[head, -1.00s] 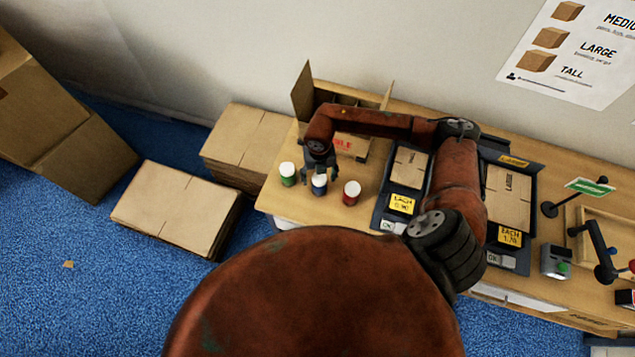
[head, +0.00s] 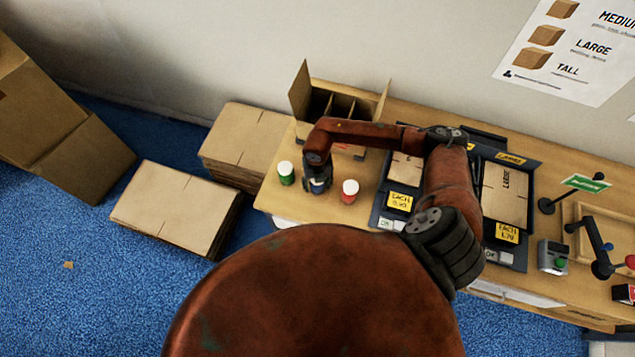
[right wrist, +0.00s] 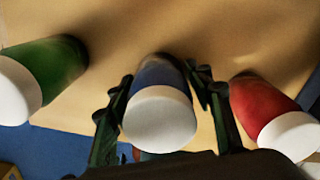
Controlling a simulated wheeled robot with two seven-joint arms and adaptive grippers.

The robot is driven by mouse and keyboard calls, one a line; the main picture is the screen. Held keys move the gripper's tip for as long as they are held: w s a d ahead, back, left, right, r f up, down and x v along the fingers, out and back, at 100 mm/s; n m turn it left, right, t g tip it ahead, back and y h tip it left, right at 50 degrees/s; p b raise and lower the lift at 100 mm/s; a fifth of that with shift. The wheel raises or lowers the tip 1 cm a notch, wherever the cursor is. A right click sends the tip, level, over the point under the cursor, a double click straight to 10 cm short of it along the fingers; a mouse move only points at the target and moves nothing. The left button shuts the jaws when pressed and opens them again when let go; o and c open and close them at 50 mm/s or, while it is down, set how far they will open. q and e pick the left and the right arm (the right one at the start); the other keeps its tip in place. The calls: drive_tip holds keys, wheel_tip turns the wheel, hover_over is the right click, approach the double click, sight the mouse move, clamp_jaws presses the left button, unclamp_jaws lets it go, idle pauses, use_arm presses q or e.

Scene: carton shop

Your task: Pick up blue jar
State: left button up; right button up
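The blue jar (right wrist: 159,76) with a white lid stands on the wooden table, between the two fingers of my right gripper (right wrist: 162,100) in the right wrist view. The fingers are spread, one on each side of it, with narrow gaps showing; contact is hard to judge. In the head view my right gripper (head: 317,184) is over the blue jar and hides most of it. A green jar (head: 287,177) stands to its left and a red jar (head: 349,196) to its right, both white-lidded. My left gripper is not in view.
A divided open carton (head: 345,105) stands behind the jars. Trays of flat cartons (head: 501,195) lie to the right. Stacks of flat cardboard (head: 175,208) stand left of the table (head: 270,196). The green and red jars leave little side room.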

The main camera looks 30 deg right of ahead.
drive_tip(key=c, duration=0.9)
drive_tip(key=shift+r, duration=0.1)
